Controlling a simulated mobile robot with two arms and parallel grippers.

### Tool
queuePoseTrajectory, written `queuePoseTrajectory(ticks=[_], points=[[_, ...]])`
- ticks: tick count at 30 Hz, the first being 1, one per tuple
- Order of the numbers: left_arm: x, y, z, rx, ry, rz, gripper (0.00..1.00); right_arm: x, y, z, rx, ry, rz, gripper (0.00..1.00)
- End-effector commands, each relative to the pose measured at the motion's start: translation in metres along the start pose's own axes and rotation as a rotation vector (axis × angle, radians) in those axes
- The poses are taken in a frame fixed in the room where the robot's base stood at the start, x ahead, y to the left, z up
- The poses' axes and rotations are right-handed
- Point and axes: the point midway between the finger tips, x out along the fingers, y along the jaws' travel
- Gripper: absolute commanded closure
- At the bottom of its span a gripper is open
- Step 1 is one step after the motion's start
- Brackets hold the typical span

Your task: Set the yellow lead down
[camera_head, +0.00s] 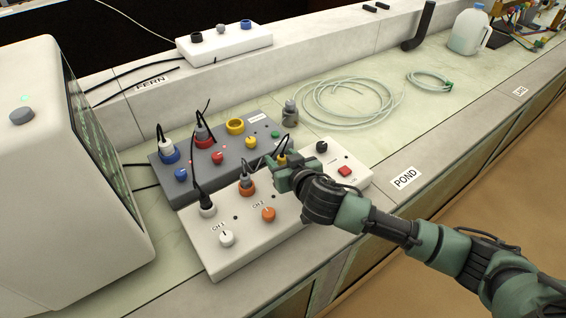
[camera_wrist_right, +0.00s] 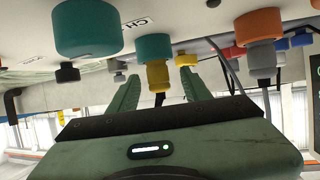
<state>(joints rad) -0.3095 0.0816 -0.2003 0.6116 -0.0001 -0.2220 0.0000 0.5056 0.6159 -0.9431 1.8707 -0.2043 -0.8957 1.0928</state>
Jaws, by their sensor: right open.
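The yellow lead (camera_head: 282,160) has a short yellow plug with a black cable, beside my right gripper (camera_head: 281,171) over the white control box (camera_head: 236,254). In the right wrist view, which is upside down, the yellow plug (camera_wrist_right: 158,76) stands end-on against a teal socket (camera_wrist_right: 154,46). How deep it sits cannot be told. My right gripper's fingers (camera_wrist_right: 160,88) are apart, one on each side of the plug, with visible gaps. In the head view the gripper hides the teal socket. My left gripper is not in view.
An orange-socket plug (camera_head: 246,184) and a CH 1 plug (camera_head: 207,205) stand nearby. A coiled hose (camera_head: 345,103) lies behind right. A large monitor housing (camera_head: 70,190) blocks the left.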

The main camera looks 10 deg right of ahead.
Motion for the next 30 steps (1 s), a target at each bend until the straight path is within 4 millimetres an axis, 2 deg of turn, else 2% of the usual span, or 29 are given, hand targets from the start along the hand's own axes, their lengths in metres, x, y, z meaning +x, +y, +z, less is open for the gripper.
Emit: queuePoseTrajectory(ticks=[3,6,14,15,18,20,30], points=[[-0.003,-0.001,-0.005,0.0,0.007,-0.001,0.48,0.019,0.001,-0.001,-0.001,0.002,0.002,0.51],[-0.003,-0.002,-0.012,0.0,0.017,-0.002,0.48,0.029,0.0,0.0,-0.001,0.001,0.0,0.51],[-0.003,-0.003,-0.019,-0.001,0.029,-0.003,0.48,0.032,0.0,0.001,0.0,0.0,0.0,0.51],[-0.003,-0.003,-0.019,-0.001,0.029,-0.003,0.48,0.032,0.0,0.001,0.0,0.0,0.0,0.57],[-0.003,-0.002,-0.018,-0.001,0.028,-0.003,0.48,0.032,0.0,0.001,0.0,0.0,0.0,0.85],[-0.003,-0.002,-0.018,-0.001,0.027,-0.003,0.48,0.032,0.0,0.001,0.0,0.0,0.0,1.0],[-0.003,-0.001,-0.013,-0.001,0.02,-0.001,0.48,0.031,0.0,-0.001,0.001,0.001,-0.001,1.0]])
